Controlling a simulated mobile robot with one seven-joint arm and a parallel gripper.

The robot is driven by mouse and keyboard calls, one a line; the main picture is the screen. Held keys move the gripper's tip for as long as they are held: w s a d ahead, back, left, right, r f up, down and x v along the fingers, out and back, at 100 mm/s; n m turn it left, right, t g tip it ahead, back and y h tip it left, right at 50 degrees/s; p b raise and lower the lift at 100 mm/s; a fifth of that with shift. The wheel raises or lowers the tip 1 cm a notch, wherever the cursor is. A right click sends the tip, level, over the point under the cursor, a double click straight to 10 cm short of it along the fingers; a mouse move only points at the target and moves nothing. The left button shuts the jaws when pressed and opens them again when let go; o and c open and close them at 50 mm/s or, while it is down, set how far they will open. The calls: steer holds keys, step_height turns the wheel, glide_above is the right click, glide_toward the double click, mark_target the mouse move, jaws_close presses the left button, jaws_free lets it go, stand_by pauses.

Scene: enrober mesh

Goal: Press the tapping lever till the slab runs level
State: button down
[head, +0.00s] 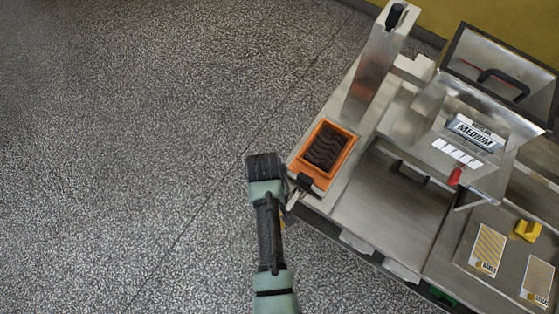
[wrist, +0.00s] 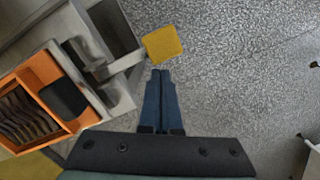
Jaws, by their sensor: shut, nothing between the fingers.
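The slab (head: 325,148) is dark with a wavy top and lies in an orange tray (head: 298,169) at the machine's near left corner. It also shows in the wrist view (wrist: 27,117), where I cannot tell whether it is level. A yellow pad (wrist: 163,44) beside the grey metal bracket (wrist: 90,62) looks like the tapping lever's end. In the head view only a sliver of yellow shows beside my arm. My gripper (wrist: 161,72) is shut and empty, its fingertips just short of the pad in the picture. The gap in depth is unclear.
A black block (head: 304,181) sits at the tray's near end. A tall metal post (head: 374,70) stands behind the tray. The steel machine with a MEDIUM sign (head: 474,132) fills the right. Speckled floor (head: 120,150) at left is clear.

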step_height(320, 180, up, 13)
steer(key=w, duration=0.1)
steer(key=shift+a, duration=0.25)
steer(key=shift+w+f, duration=0.1)
steer(key=shift+w, duration=0.05)
stand_by(1.4)
